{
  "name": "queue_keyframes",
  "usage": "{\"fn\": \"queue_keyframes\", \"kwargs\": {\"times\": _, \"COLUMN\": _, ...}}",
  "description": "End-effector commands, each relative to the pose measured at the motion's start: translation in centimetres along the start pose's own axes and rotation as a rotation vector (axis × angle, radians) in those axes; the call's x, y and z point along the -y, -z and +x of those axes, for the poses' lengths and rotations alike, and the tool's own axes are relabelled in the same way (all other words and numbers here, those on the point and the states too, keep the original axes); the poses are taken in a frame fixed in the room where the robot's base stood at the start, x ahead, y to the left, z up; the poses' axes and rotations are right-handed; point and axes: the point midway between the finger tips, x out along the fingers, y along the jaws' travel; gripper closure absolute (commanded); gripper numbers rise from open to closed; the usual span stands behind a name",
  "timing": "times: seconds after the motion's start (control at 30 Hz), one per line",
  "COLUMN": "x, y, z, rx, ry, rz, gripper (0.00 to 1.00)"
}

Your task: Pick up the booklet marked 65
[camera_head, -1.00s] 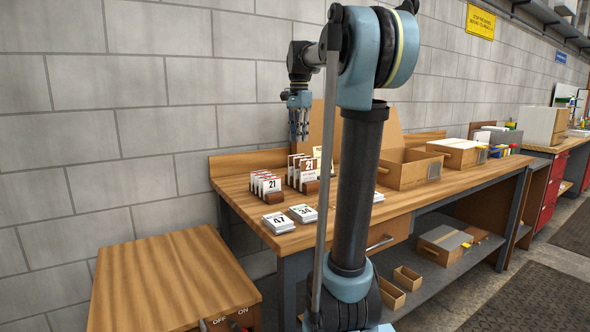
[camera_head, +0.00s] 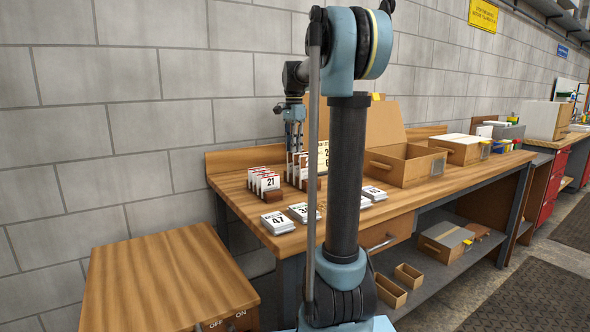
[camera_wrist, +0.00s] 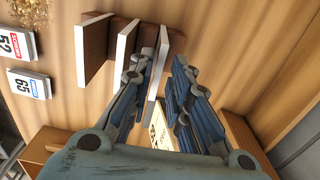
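A flat white booklet marked 65 (camera_wrist: 28,84) with a blue stripe lies on the table at the left of the wrist view, below one marked 52 (camera_wrist: 17,44). In the head view, a flat white stack (camera_head: 374,193) lies right of my column, its number too small to read. My gripper (camera_wrist: 166,68) is open above the right-hand rack of upright booklets (camera_head: 301,168). In the wrist view, one white-edged upright booklet (camera_wrist: 158,62) shows between the fingertips; I cannot tell whether they touch it. The marks of these upright booklets are hidden there.
Another rack with booklets marked 21 (camera_head: 268,181) stands at left. Flat stacks marked 47 (camera_head: 278,222) and 36 (camera_head: 302,211) lie near the front edge. An open wooden box (camera_head: 410,178) stands at right.

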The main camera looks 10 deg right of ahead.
Motion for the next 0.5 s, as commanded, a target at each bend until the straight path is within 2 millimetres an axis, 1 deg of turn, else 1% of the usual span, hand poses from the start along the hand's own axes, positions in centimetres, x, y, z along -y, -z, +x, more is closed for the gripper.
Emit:
{"fn": "queue_keyframes", "kwargs": {"times": 0.03, "x": 0.0, "y": 0.0, "z": 0.7, "rx": 0.0, "ry": 0.0, "rz": 0.0, "gripper": 0.82}}
{"fn": "queue_keyframes", "kwargs": {"times": 0.1, "x": 0.0, "y": 0.0, "z": 1.4, "rx": 0.0, "ry": 0.0, "rz": 0.0, "gripper": 0.82}}
{"fn": "queue_keyframes", "kwargs": {"times": 0.37, "x": 0.0, "y": 0.2, "z": 3.0, "rx": 0.0, "ry": 0.0, "rz": 0.0, "gripper": 0.82}}
{"fn": "queue_keyframes", "kwargs": {"times": 0.5, "x": 0.0, "y": 0.6, "z": 4.9, "rx": 0.0, "ry": 0.0, "rz": 0.0, "gripper": 0.82}}
